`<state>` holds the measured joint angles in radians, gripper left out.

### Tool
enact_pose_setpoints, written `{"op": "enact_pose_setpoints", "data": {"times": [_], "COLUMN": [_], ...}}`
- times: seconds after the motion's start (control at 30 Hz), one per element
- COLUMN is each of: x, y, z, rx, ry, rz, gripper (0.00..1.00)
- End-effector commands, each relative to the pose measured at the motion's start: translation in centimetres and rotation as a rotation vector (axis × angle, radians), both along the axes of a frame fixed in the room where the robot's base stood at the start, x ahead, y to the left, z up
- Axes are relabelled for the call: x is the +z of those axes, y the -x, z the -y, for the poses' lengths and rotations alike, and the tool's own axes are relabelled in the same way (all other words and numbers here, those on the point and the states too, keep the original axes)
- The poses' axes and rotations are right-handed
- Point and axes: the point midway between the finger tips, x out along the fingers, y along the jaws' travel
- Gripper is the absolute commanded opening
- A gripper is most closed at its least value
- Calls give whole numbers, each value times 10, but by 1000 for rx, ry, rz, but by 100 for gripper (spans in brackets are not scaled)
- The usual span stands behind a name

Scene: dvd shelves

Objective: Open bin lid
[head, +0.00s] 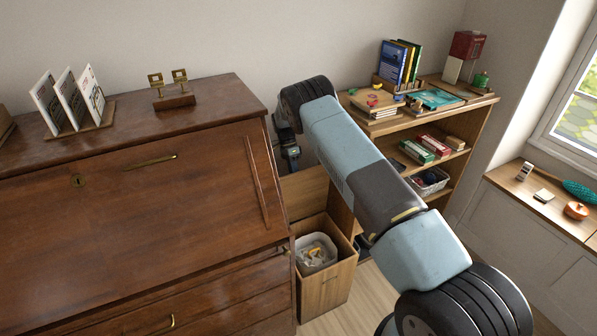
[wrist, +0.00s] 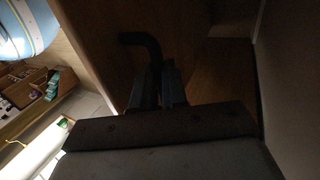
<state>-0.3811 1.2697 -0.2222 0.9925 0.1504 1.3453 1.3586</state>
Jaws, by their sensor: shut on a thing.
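The wooden bin (head: 338,285) stands on the floor just right of the brown desk, its top open on a white-lined inside with some litter. A wooden panel, which looks like the bin lid (head: 305,193), stands raised behind the opening; the arm and desk hide part of it. In the wrist view, the lid (wrist: 100,40) is a dim brown panel with a dark bent handle (wrist: 140,40). My gripper (wrist: 165,82) is shut on this handle.
The desk (head: 130,190) fills the left, with card holders on top. A low bookshelf (head: 455,110) with books, boxes and a basket (head: 428,182) stands behind my arm on the right. A window ledge (head: 540,205) is at far right. A little floor (head: 350,318) shows beside the bin.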

Motion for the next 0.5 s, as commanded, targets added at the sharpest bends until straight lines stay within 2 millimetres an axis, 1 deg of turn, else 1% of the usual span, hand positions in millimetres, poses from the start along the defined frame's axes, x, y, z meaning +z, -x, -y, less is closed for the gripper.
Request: {"op": "enact_pose_setpoints", "data": {"times": [0.03, 0.37, 0.4, 0.5], "x": [-5, -5, -4, -4], "y": [5, 2, 2, 1], "z": [-6, 4, 4, 6], "rx": [-2, -13, -14, -15], "ry": [-9, -9, -9, -8], "rz": [-11, -11, -10, -9], "gripper": [0, 0, 13, 23]}}
